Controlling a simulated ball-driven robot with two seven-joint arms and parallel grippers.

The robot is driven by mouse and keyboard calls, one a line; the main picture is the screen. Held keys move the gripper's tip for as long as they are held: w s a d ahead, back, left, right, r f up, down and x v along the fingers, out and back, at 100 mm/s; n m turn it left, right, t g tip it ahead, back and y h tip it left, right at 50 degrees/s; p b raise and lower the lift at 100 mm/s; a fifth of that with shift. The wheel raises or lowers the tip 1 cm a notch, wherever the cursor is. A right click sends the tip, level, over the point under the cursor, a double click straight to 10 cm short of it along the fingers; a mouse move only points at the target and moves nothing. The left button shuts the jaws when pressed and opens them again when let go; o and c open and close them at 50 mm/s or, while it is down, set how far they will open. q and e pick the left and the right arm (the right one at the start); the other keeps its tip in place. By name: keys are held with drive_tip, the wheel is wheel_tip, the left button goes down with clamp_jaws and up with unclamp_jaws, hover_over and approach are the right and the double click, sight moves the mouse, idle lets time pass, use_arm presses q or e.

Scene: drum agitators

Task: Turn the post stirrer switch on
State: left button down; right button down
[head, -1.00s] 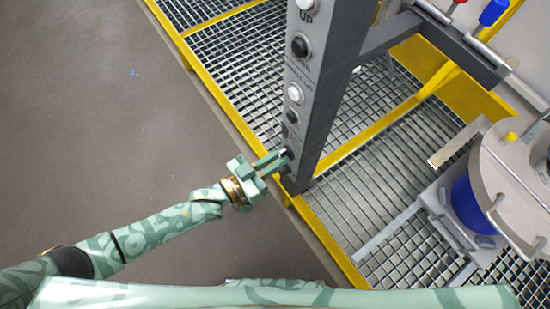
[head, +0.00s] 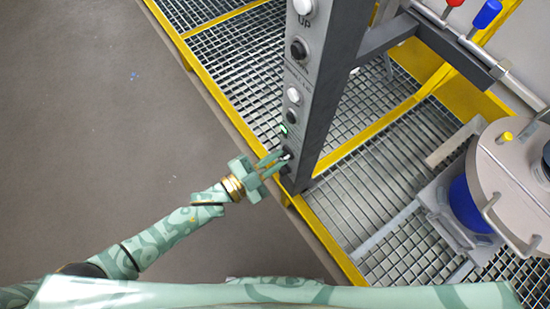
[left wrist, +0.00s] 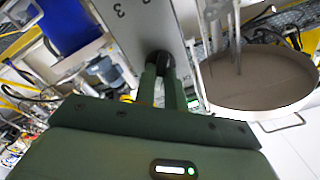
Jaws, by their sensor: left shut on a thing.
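The grey post (head: 325,85) stands at the centre of the head view, with a column of buttons and knobs on its face. The black stirrer switch knob (head: 287,154) is the lowest control. My left gripper (head: 281,161) is at the post's lower end, its fingers shut on this knob. In the left wrist view the dark knob (left wrist: 161,60) sits between the two green fingers, partly hidden by them. A small green light (head: 283,130) glows on the post just above the knob. My right gripper is out of view.
Above the knob are a black button (head: 291,116), a white button (head: 293,95) and another black control (head: 299,50). A yellow-edged grating (head: 230,85) lies around the post. A round metal lid (head: 510,170) is at right. The grey floor at left is clear.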

use_arm(q)
drive_tip(key=shift+f+m, duration=0.1)
drive_tip(key=shift+m, duration=0.4)
drive_tip(key=c, duration=1.5)
unclamp_jaws()
drive_tip(key=shift+o, duration=0.2)
